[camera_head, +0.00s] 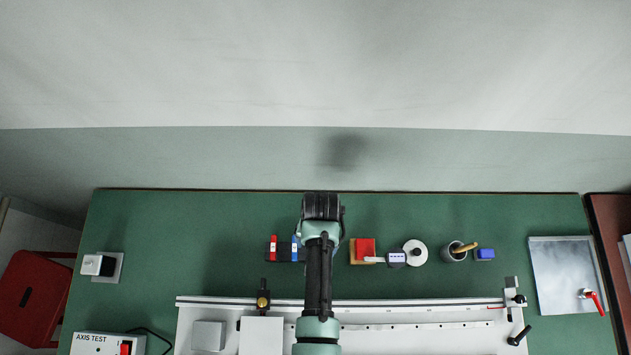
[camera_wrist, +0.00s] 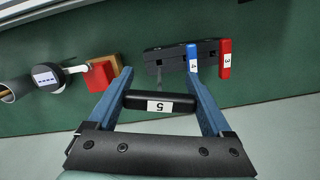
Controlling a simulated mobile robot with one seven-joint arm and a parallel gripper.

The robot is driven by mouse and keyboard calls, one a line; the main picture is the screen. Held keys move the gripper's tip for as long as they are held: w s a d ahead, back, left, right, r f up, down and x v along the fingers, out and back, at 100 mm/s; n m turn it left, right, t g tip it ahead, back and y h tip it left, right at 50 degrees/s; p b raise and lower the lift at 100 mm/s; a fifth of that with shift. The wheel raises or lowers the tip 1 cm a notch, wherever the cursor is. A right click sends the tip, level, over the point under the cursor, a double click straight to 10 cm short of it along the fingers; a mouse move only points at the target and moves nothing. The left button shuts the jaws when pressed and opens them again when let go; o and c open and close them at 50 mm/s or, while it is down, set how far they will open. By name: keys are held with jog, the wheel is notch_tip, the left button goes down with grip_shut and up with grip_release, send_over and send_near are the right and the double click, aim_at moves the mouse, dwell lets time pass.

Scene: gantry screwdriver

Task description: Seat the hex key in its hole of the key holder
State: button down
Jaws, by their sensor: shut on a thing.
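My gripper (camera_wrist: 160,88) is shut on the hex key (camera_wrist: 157,102), which has a black handle with a white label 5. In the head view the holder (camera_head: 284,255) lies left of my arm, and my gripper (camera_head: 322,207) is near the bench's back edge. The empty hole is not clearly visible.
The white rail (camera_head: 420,311) runs along the front.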

jog(key=shift+f+b, duration=1.85)
jog(key=shift+f, duration=0.1)
grip_release()
